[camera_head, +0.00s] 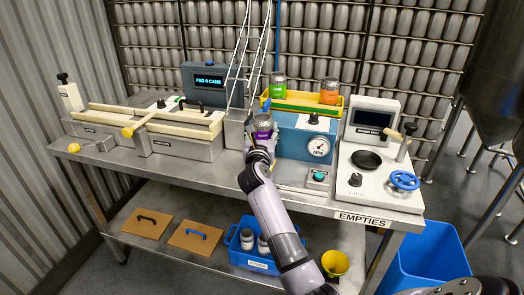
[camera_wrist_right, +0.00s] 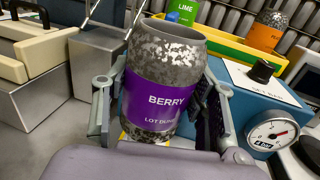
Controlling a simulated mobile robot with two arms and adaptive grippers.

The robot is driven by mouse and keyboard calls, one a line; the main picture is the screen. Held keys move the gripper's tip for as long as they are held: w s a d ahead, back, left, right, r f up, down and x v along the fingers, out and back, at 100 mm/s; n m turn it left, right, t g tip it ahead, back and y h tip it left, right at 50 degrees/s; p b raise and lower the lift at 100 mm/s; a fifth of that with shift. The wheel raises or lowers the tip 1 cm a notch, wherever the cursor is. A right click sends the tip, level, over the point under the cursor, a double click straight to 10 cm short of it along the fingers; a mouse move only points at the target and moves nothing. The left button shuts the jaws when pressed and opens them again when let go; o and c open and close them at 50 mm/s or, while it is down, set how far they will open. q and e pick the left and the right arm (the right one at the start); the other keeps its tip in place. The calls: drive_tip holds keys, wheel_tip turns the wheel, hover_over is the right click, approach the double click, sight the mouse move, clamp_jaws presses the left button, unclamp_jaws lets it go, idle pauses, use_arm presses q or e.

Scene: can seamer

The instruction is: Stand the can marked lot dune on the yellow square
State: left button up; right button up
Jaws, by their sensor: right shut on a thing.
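The can marked lot dune (camera_head: 263,127) is speckled grey with a purple BERRY label. It stands about upright in front of the blue gauge box, and the right wrist view (camera_wrist_right: 158,85) shows its label and open top. My right gripper (camera_head: 259,145) is shut on it, one finger on each side. My left gripper is not in view.
A yellow tray (camera_head: 290,104) with a green LIME can (camera_head: 279,86) and an orange can (camera_head: 329,91) sits on the blue gauge box (camera_head: 290,138). The seamer (camera_head: 175,140) is left and a white tester (camera_head: 375,165) right.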

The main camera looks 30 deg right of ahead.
wheel_tip(320, 180, down, 6)
drive_tip(key=shift+f+b, duration=0.1)
drive_tip(key=shift+b, duration=0.65)
drive_tip(key=shift+f, duration=0.1)
drive_tip(key=o, duration=0.8)
drive_tip(key=shift+o, duration=0.2)
